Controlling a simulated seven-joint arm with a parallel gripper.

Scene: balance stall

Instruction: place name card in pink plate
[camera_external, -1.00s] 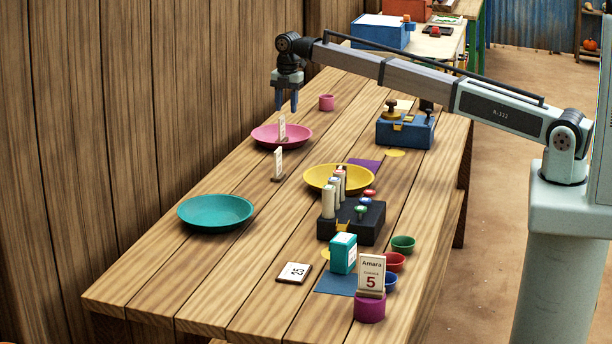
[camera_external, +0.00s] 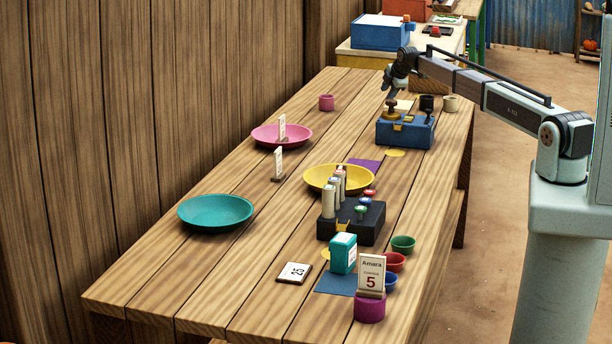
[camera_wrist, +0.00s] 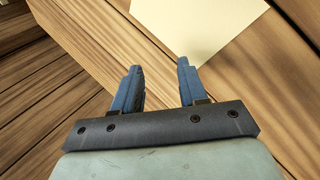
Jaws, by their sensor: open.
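The pink plate (camera_external: 262,139) is at the left back of the table in the outside view. A small upright white card (camera_external: 282,126) stands in it. Another white card on a brown base (camera_external: 278,162) stands on the table just in front of the plate. A larger card marked "Amara" and "5" (camera_external: 371,272) stands at the near right, by a magenta cup. My gripper (camera_wrist: 159,75) is open and empty in the wrist view. In the outside view it is at the back right, by the blue box, well away from the plate.
Below my gripper lies a cream sheet (camera_wrist: 200,22). The blue box (camera_external: 405,132) with knobs stands close by. A yellow plate (camera_external: 318,181), a black stand with several tubes (camera_external: 352,225) and a teal plate (camera_external: 215,212) are nearer. The left front of the table is clear.

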